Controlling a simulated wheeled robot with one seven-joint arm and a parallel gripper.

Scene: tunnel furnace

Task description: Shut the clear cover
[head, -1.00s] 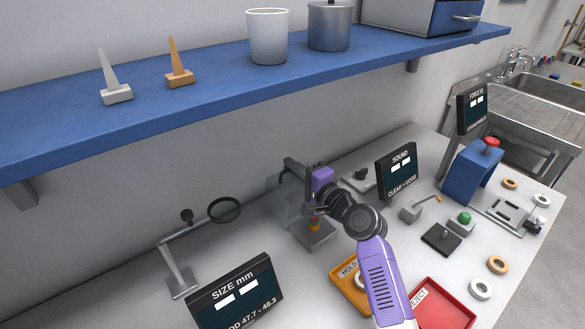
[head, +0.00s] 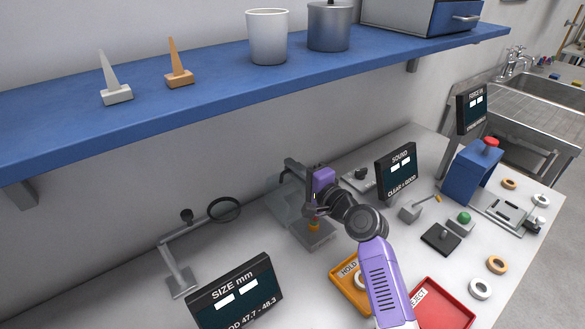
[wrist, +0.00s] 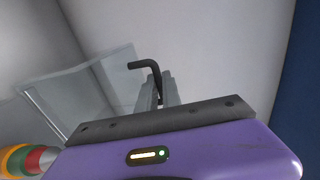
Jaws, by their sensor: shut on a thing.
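The clear cover (head: 284,204) is a see-through panelled shell at the back of the bench, beside a grey base plate (head: 318,238). It also shows in the wrist view (wrist: 92,88), tilted, to the left of my fingers. My gripper (wrist: 161,88) is shut on a black bent handle (wrist: 142,64), whose hooked end sticks out past the fingertips. In the head view my gripper (head: 294,172) is at the cover's top right. How far the cover stands open is hard to tell. A red, yellow and green banded part (wrist: 22,160) shows at the lower left of the wrist view.
A blue shelf (head: 220,85) overhangs the back of the bench. A magnifier stand (head: 180,265) and a size display (head: 238,296) stand left. An orange hold tray (head: 343,284), a red reject tray (head: 460,308) and a sound display (head: 397,173) lie close to my arm.

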